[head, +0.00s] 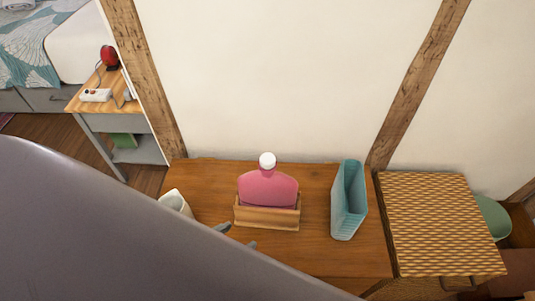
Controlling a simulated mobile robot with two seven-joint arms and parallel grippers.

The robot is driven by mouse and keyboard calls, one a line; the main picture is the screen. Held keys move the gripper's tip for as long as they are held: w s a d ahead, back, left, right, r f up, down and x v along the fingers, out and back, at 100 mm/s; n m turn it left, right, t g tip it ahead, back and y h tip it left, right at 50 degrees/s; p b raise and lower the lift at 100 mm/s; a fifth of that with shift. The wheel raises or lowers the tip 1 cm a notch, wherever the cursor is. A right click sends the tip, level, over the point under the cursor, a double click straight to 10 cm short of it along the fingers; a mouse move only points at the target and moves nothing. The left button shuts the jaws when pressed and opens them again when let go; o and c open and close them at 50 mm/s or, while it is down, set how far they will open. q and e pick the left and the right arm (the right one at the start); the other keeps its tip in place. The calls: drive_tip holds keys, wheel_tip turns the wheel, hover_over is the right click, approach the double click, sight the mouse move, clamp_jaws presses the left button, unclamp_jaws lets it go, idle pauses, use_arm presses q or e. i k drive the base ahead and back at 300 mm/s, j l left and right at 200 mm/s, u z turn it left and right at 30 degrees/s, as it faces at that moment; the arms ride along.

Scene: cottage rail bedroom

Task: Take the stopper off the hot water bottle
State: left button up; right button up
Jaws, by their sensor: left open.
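A pink hot water bottle (268,187) stands upright in a wooden holder (267,216) on the wooden table. Its white stopper (267,160) sits on top of the neck. My left gripper (237,237) is mostly hidden behind my large grey arm. Only its two fingertips show, apart and with nothing seen between them, just in front of the holder's lower left and below the stopper in the picture. My right gripper is not in view.
A white cup-like container (175,202) stands left of the holder, and a tall teal container (348,202) stands to the right. The table (316,240) is bare between holder and teal container. A wall (280,70) rises behind. A woven-top cabinet (435,220) adjoins at right.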

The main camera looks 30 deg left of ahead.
sight(262, 188)
drive_tip(key=u, duration=0.8)
drive_tip(key=k+j+z, duration=0.4)
drive_tip(key=k+j, duration=0.15)
